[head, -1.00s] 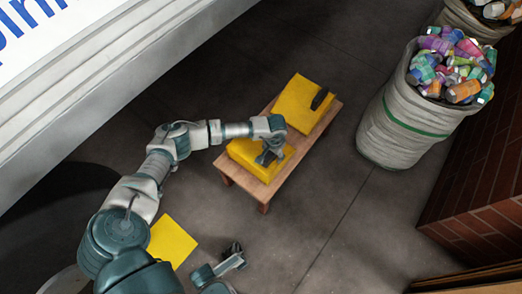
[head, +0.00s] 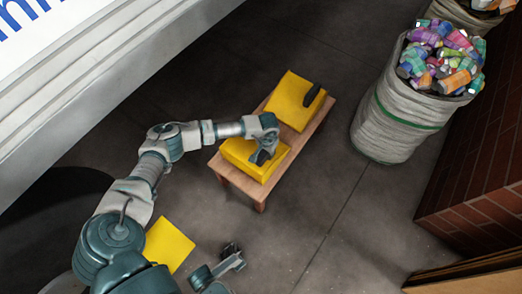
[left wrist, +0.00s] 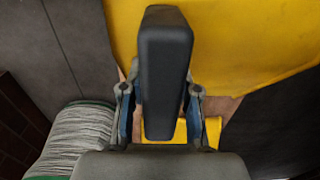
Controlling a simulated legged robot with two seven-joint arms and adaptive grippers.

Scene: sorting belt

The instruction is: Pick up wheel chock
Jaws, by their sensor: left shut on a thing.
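Two yellow wheel chocks lie on a small wooden table, a far one (head: 293,98) with a black handle at its right side and a near one (head: 243,158). My left gripper (head: 262,156) is over the near chock, shut on its black handle (left wrist: 165,70). In the left wrist view the handle stands between the two fingers (left wrist: 158,105), with yellow surfaces behind it. The near chock appears to rest on the table; I cannot tell if there is a gap beneath it. My right gripper (head: 232,252) is small at the bottom; its jaw state is unclear.
The wooden table (head: 296,152) stands on a dark floor. Bags of crushed cans (head: 395,120) stand at the right beside a brick wall (head: 475,195). A yellow sheet-like piece (head: 170,245) shows beside my left arm. A white, lettered body (head: 90,75) fills the upper left.

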